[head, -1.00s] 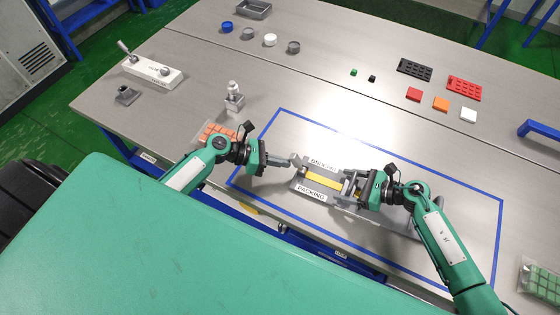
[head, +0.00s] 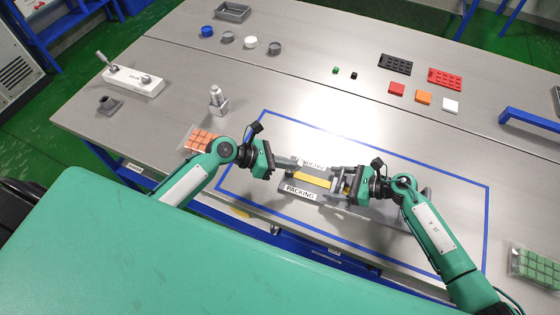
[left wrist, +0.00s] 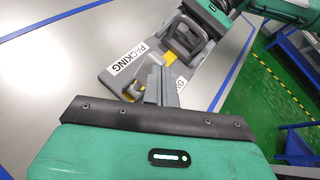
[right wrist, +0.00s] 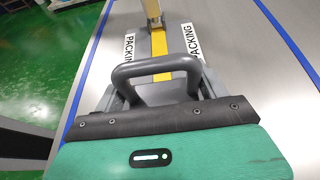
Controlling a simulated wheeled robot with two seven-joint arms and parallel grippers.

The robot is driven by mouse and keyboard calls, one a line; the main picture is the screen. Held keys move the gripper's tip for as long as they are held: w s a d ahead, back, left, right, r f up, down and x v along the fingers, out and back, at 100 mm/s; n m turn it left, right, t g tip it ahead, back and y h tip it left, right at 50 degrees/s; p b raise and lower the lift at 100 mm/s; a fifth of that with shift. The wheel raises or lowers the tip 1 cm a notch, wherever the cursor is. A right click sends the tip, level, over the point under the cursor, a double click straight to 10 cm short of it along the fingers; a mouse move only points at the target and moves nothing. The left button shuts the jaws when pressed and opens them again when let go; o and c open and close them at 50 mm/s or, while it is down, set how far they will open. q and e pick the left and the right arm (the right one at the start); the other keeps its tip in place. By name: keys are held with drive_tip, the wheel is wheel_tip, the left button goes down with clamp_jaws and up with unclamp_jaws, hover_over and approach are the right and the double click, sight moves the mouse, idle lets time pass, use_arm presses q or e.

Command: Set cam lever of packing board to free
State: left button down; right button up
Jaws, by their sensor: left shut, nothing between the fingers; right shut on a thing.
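The grey packing board (head: 290,182) lies inside the blue outline, with a yellow strip (head: 313,180) and PACKING labels. My right gripper (head: 342,180) is shut on the board's dark grey U-shaped handle (right wrist: 152,68), which also shows in the left wrist view (left wrist: 183,38). My left gripper (head: 296,162) is shut and empty at the board's left end, its fingertips low over or beside it. I cannot tell whether they touch. The cam lever is not clearly made out there; the left fingers cover that end. A small yellowish part (left wrist: 130,91) shows beside them in the left wrist view.
A bag of orange pieces (head: 200,140) lies beside my left arm, with a small metal fixture (head: 217,102) behind it. A bag of green pieces (head: 533,262) lies at the far right. The blue-outlined area right of the board is mostly clear.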

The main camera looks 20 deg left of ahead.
use_arm(q)
drive_tip(key=shift+r, duration=0.1)
drive_tip(key=shift+r, duration=0.7)
drive_tip(key=shift+a, duration=0.15)
drive_tip(key=s+a+r, duration=0.5)
drive_tip(key=s+r, duration=0.1)
drive_tip(key=r, duration=0.4)
drive_tip(key=shift+a, duration=0.2)
drive_tip(key=shift+s, duration=0.15)
